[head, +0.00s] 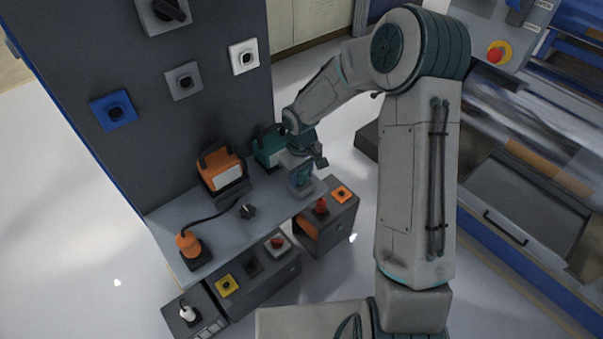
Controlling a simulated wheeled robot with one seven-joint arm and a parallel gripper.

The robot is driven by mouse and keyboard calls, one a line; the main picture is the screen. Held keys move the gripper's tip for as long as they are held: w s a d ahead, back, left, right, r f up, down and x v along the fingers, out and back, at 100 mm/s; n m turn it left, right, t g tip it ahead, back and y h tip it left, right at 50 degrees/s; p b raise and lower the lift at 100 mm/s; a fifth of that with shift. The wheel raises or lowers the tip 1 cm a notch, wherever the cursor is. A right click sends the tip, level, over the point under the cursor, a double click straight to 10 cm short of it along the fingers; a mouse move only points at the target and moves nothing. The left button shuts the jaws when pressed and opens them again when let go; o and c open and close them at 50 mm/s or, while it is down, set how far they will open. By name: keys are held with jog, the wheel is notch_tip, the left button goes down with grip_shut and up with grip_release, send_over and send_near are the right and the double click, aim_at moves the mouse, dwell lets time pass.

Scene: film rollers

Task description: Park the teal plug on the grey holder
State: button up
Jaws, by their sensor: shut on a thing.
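The teal plug (299,178) is upright below my gripper (301,166) at the right end of the grey shelf. My gripper points down and is shut on the plug's upper part; the wrist partly hides the fingers. The light grey holder (312,191) is directly below the plug, at the shelf's right end. The plug's lower end overlaps the holder in the picture; I cannot tell whether it is seated or just above it.
A teal device (268,146) and an orange device (219,169) stand behind on the shelf (165,225). An orange plug (187,244) sits on a dark holder at left, its black cable crossing the shelf.

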jog(key=shift+f, duration=0.15)
jog(key=o, duration=1.4)
notch_tip(320, 180, up, 14)
jog(key=shift+f, duration=0.1)
jog(key=shift+s+d+r+m+t, duration=0.5)
jog(key=shift+s+d+r+m, duration=0.85)
jog(key=shift+s, duration=2.45)
jog(key=shift+s+d+r+m+t, duration=0.7)
jog(key=shift+s+d+r, duration=0.95)
jog(key=shift+s, duration=2.2)
jog(key=shift+s+d+r+m+t, duration=0.3)
jog(key=shift+s+d+r+m, duration=1.2)
jog(key=shift+s, duration=2.3)
jog(key=shift+d+f, duration=0.2)
jog(key=shift+f, duration=0.1)
